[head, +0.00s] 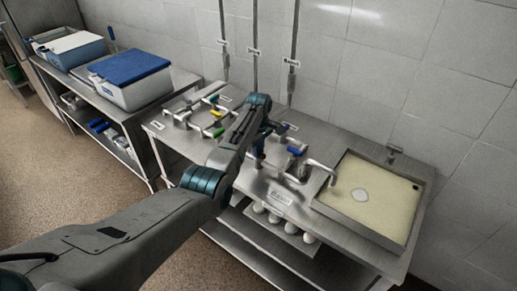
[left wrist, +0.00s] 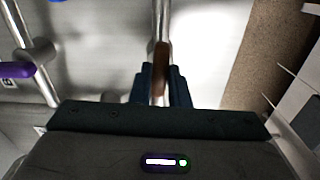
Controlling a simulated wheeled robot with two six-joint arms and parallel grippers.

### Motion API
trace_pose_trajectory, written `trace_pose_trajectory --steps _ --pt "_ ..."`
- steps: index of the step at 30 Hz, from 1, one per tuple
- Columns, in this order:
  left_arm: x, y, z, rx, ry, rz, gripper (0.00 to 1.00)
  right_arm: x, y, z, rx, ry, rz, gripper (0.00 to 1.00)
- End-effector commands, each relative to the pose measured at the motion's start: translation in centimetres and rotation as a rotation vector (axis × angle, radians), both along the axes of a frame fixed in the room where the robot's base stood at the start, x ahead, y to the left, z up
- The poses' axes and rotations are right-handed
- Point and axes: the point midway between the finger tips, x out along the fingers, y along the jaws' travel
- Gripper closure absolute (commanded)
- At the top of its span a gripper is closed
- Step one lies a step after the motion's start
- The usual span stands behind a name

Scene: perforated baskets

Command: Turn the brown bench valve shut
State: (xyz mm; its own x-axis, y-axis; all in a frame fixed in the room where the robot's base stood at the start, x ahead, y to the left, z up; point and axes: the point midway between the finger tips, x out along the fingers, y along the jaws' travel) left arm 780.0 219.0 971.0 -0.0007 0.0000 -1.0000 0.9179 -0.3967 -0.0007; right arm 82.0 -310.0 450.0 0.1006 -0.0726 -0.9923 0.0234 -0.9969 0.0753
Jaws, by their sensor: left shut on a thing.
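The brown valve handle (left wrist: 162,57) shows in the left wrist view between the two dark fingers of my left gripper (left wrist: 162,88). The fingers are shut on it. The handle lies in line with a metal pipe (left wrist: 161,18) that runs up the picture. In the head view my left arm reaches over the bench, and its wrist and gripper (head: 256,150) hide the brown valve. My right gripper is in neither view.
A purple handle (left wrist: 16,70) is at the left of the wrist view. A filled sink (head: 340,200) stands at the right. A blue-lidded bin (head: 128,66) is on the left table.

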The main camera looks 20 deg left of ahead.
Motion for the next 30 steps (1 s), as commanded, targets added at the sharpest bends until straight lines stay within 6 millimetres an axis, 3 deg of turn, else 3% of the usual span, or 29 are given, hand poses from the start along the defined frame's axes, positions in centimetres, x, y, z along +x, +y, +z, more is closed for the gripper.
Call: trace_pose_trajectory --steps 30 --pt "0.1 0.0 0.3 0.000 -0.001 -0.895 1.00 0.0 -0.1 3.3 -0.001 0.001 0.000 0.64"
